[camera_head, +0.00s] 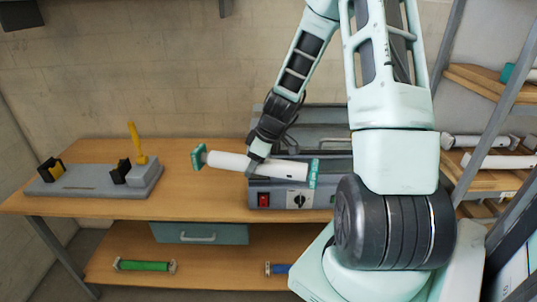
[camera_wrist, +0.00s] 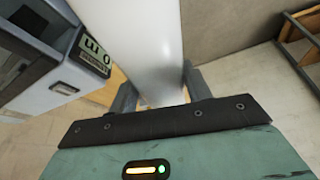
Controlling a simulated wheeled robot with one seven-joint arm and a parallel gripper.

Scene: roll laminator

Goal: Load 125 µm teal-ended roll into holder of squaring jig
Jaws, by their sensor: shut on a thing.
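The teal-ended white roll (camera_head: 229,162) is held roughly level, tilted slightly down to the right, in front of the laminator and above the table. My gripper (camera_head: 258,162) is shut around the roll near its middle. In the wrist view the white roll (camera_wrist: 145,45) runs up between the two fingers of my gripper (camera_wrist: 160,95). The squaring jig (camera_head: 85,188) is a grey base at the left end of the table, with two black holders (camera_head: 121,171) and an upright yellow handle (camera_head: 137,143). Both holders look empty. The roll's left end is to the right of the jig.
The grey laminator (camera_head: 265,197) with a red switch stands behind the roll. Wooden table (camera_head: 190,208) is clear between jig and laminator. A green roll (camera_head: 145,265) and a blue-ended item (camera_head: 278,269) lie on the lower shelf. More rolls lie on the right rack (camera_head: 500,161).

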